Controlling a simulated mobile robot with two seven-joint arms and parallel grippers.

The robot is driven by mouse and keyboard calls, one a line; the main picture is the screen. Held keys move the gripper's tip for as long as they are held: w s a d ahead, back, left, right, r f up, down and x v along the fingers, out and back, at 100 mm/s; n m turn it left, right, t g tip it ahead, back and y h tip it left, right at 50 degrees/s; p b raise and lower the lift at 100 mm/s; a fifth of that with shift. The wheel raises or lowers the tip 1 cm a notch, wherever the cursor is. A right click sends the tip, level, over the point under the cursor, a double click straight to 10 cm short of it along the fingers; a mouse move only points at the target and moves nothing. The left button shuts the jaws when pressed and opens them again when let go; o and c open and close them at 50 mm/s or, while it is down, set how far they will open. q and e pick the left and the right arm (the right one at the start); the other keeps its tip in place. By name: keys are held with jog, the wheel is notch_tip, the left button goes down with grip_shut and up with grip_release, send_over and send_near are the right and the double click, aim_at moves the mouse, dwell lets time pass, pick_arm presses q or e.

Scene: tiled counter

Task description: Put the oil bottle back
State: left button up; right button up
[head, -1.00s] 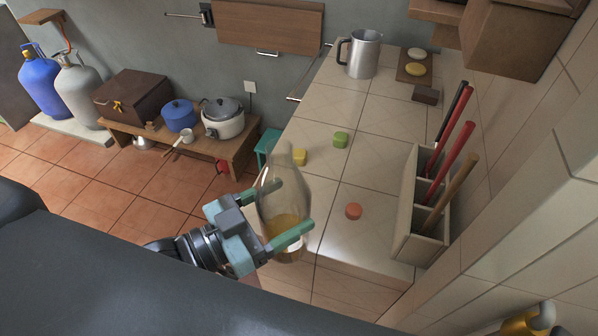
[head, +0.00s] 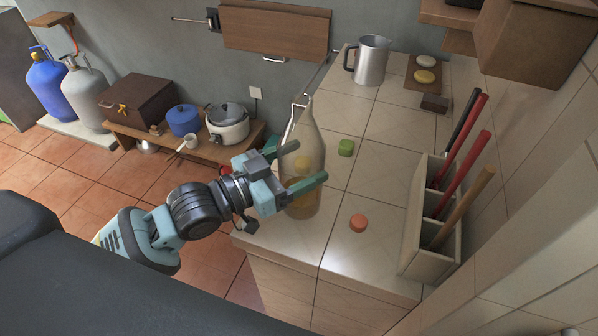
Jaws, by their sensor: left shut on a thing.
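The oil bottle (head: 304,135) is clear, with amber oil in its lower part. It is upright, over the left edge of the tiled counter in the head view. My left gripper (head: 300,173) comes in from the left, and its teal fingers are shut around the lower half of the bottle. I cannot tell whether the bottle's base touches the counter. My right gripper is not in view.
A divided holder (head: 429,262) with long-handled tools stands at the right. A metal jug (head: 370,62) stands at the back. The counter's middle is mostly clear.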

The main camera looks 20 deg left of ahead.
pick_arm(q)
jog(key=f, duration=0.3)
jog(key=shift+w, duration=0.4)
jog(key=shift+f, duration=0.25)
jog(key=shift+f, duration=0.2)
jog(key=o, duration=1.3)
jog(key=shift+o, duration=0.2)
jog(key=shift+r, duration=0.1)
